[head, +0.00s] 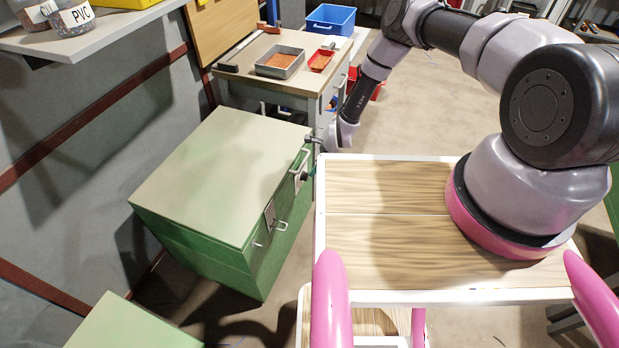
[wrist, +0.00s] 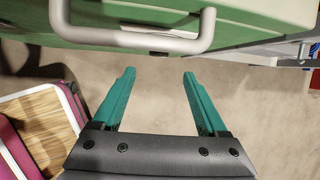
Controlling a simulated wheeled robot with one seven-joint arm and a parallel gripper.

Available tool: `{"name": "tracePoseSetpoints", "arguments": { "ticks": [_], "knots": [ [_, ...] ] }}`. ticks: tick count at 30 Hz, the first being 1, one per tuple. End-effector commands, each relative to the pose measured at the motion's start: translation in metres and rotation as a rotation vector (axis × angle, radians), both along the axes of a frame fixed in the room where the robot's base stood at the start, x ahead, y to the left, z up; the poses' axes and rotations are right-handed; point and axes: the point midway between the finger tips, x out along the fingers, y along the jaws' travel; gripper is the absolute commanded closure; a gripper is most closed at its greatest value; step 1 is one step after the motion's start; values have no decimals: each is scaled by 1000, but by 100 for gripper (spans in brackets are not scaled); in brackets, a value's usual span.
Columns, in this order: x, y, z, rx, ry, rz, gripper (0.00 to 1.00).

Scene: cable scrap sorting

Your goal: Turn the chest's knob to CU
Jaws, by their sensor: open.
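The green chest (head: 210,170) stands left of my base in the head view, with its front facing right. Its front carries a grey bar handle (head: 283,226), a small plate (head: 269,214) and a small pale part (head: 258,244) that may be the knob; its setting and any CU mark are too small to read.
A workbench (head: 238,82) behind the chest holds a metal tray (head: 280,62), a red scoop (head: 321,60) and a blue bin (head: 330,19). A shelf (head: 110,40) with labelled jars is at upper left. Bare floor lies beside the chest's front.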

Motion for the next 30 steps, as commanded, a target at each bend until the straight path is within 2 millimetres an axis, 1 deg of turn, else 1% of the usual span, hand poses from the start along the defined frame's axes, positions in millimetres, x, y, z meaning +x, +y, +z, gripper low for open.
{"name": "tracePoseSetpoints", "arguments": {
  "ticks": [6, 9, 15, 21, 29, 30],
  "knots": [
    [8, 13, -40, -3, 2, 3, 24],
    [13, 19, -56, -3, 1, 3, 24],
    [20, 27, -80, -3, 2, 2, 24],
    [22, 30, -89, -4, 2, 2, 24],
    [22, 30, -89, -4, 2, 2, 24],
    [22, 30, -89, -4, 2, 2, 39]
  ]
}}
